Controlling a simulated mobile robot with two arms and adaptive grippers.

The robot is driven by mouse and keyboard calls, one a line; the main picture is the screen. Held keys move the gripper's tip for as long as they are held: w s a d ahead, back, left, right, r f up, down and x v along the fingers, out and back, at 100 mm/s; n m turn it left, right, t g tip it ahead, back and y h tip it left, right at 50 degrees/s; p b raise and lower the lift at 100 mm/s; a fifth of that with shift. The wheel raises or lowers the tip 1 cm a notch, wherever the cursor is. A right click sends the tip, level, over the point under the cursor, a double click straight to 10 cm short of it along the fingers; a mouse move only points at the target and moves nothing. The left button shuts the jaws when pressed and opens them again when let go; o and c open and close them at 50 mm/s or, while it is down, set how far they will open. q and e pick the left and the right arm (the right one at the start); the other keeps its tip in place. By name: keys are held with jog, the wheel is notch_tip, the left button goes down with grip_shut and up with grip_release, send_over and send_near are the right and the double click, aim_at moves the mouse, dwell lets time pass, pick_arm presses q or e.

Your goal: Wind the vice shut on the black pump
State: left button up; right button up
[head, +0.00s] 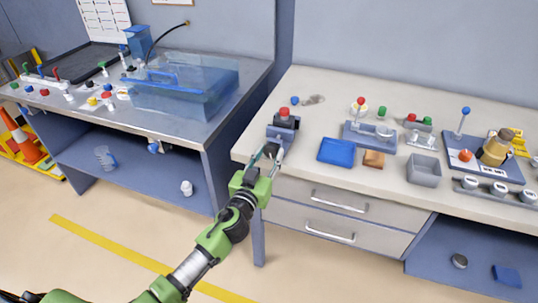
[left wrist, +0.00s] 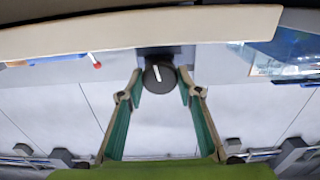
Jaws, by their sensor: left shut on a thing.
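The grey-blue vice (head: 273,133) stands at the left front corner of the right-hand bench. The black pump (head: 287,122) sits in it, with a red cap on top. The gap between jaw and pump is too small to tell. My left gripper (head: 269,153) is at the vice's front, by the bench edge. In the left wrist view its fingers (left wrist: 159,88) are shut on the vice's round black knob (left wrist: 159,79), which has a white line, tilted slightly from upright. My right gripper is not in view.
Right of the vice on the bench (head: 307,150) are a blue tray (head: 336,151), a brown block (head: 374,159) and a grey bin (head: 424,170). Two drawers (head: 338,200) lie below the bench top. A second bench with a clear blue tank (head: 185,85) stands left. Floor in front is open.

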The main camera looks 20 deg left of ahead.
pick_arm(q)
jog(key=shift+m, duration=0.6)
jog(key=o, duration=1.1)
jog(key=shift+s, duration=0.15)
jog(key=s, duration=1.1)
jog(key=shift+s+a, duration=0.2)
jog(key=shift+s, duration=0.2)
